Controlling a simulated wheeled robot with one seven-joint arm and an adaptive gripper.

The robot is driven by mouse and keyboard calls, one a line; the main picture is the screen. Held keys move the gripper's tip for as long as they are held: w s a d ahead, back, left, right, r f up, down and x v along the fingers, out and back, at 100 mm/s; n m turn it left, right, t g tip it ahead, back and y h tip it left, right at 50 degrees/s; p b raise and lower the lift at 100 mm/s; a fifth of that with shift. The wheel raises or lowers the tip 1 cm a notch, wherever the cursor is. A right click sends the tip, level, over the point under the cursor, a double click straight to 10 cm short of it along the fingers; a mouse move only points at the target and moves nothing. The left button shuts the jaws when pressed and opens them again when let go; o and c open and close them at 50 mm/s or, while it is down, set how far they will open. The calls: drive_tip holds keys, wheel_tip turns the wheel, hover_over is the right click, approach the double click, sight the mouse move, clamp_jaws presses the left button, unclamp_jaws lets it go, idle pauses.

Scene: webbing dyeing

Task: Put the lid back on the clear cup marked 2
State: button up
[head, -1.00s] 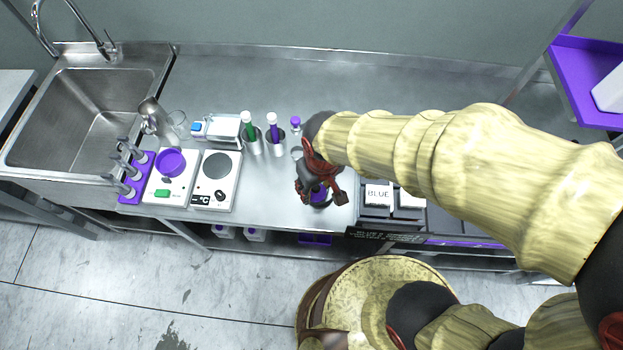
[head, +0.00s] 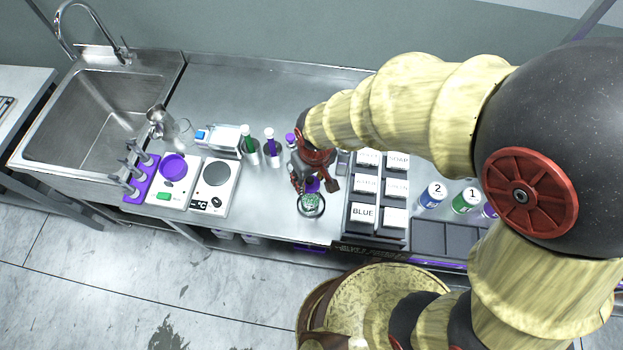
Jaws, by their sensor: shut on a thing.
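My gripper (head: 314,184) points down over the front part of the steel counter, left of the dark rack. It is shut on a small purple piece (head: 312,185), which may be a lid; the fingers hide much of it. Just in front of it, a round clear-rimmed vessel with green inside (head: 311,205) stands near the counter's front edge. I see no number on it, and cannot tell whether the purple piece touches it. A container marked 2 (head: 432,195), white and blue, stands right of the rack, beside a green one marked 1 (head: 466,200).
The dark rack (head: 348,226) holds several labelled blocks, one reading BLUE. Left of my gripper are two white-and-green and white-and-purple bottles (head: 250,145), scales (head: 214,186) and a sink (head: 85,120). Counter between scales and gripper is clear.

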drive_tip(key=shift+f+b, duration=1.9)
drive_tip(key=shift+f, duration=0.9)
drive_tip(key=shift+f, duration=0.2)
idle(0.4)
drive_tip(key=o, duration=1)
drive_tip(key=shift+o, duration=1.2)
drive_tip(key=shift+o, duration=1.4)
drive_tip(key=shift+r, duration=0.15)
drive_tip(key=shift+r+p, duration=2.8)
drive_tip(key=shift+r, duration=0.6)
drive_tip(key=shift+c, duration=1)
